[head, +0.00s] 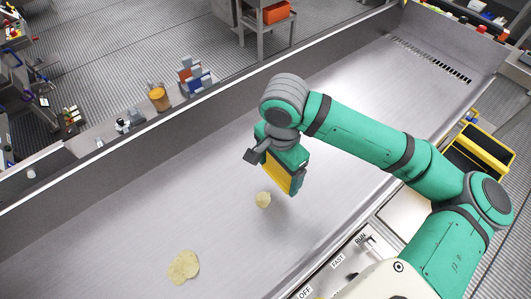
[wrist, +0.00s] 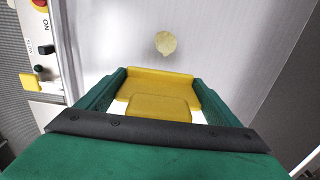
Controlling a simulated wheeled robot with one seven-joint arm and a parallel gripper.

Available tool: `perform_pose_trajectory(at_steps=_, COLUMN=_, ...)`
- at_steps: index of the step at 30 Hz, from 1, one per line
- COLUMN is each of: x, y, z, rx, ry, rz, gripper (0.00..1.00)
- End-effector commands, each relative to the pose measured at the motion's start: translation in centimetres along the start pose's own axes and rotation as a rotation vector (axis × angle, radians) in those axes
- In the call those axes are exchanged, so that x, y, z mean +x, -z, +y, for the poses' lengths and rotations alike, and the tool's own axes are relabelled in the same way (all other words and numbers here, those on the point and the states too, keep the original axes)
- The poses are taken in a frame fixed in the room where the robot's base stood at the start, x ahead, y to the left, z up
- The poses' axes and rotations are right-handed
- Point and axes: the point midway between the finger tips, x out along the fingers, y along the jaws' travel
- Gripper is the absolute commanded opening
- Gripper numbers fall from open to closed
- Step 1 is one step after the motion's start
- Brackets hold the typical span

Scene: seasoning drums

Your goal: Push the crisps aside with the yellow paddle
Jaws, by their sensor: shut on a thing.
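My gripper (wrist: 155,105) is shut on the yellow paddle (wrist: 160,84), which lies across between the two green fingers in the wrist view. In the head view the paddle (head: 277,174) hangs below my gripper, over the metal trough. A single crisp (head: 263,199) lies on the trough floor just in front of the paddle and appears apart from it. It also shows in the wrist view (wrist: 166,43), beyond the paddle. A small cluster of crisps (head: 184,267) lies further to the lower left. I cannot tell whether the paddle touches the trough floor.
The metal trough (head: 345,100) has raised side walls and a slotted grate (head: 432,60) at the far right end. A control panel (head: 345,262) with switches runs along the near side. An orange jar (head: 159,97) stands beyond the far wall. Much of the trough floor is bare.

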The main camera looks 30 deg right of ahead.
Motion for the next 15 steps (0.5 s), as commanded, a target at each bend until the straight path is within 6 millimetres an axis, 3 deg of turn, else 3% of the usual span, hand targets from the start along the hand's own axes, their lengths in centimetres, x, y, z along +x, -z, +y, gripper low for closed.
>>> perform_pose_trajectory(at_steps=5, x=0.5, y=0.0, z=0.1, rx=0.003, ry=-0.001, rz=-0.002, gripper=0.58)
perform_pose_trajectory(at_steps=15, x=3.3, y=0.1, z=0.1, rx=0.005, ry=-0.001, rz=-0.002, gripper=0.58)
